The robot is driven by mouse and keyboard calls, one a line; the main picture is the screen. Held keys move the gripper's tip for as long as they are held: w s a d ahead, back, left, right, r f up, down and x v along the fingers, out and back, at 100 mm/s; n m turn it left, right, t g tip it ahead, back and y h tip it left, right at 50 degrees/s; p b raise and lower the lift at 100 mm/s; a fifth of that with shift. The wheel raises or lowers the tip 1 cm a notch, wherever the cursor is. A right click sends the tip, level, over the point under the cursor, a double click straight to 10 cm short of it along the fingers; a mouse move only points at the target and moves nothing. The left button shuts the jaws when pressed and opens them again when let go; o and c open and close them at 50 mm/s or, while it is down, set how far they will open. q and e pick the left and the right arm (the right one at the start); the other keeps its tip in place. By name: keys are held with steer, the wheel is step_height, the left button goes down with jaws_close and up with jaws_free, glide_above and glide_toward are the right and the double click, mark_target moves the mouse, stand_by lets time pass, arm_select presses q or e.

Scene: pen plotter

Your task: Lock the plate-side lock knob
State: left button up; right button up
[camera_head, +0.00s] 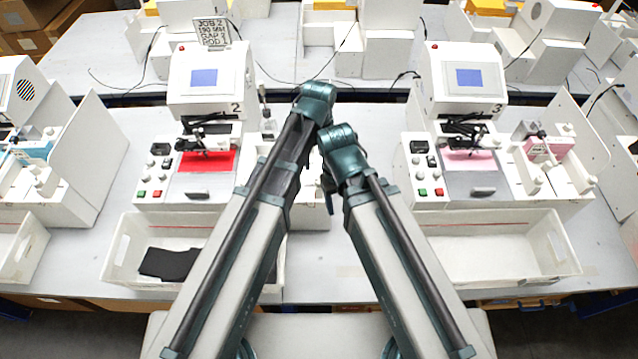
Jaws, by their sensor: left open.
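Plotter 2 (208,80), with a blue screen, stands left of centre over a red plate (207,175). Its right-hand side unit is mostly covered by my arms, and I cannot make out the plate-side lock knob there. My left arm reaches up to the middle and bends down again. Its gripper (328,196) shows only as a small dark part between my two arms, low over the white side unit; it is open, and I see nothing held in it. Whether it touches anything is hidden. My right arm bends at the middle too; its gripper is hidden behind it.
Plotter 3 (467,75) stands at the right with a pink plate (470,161) and a side unit with white knobs. A white bin (128,245) with black cloth stands front left; an empty white bin (553,240) stands front right. A sign (213,32) stands on plotter 2.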

arm_select(q)
step_height(320, 180, down, 9)
steer(key=b, duration=0.7)
steer(key=shift+r+b, duration=0.1)
steer(key=shift+b, duration=0.2)
steer(key=shift+r, duration=0.1)
jaws_close()
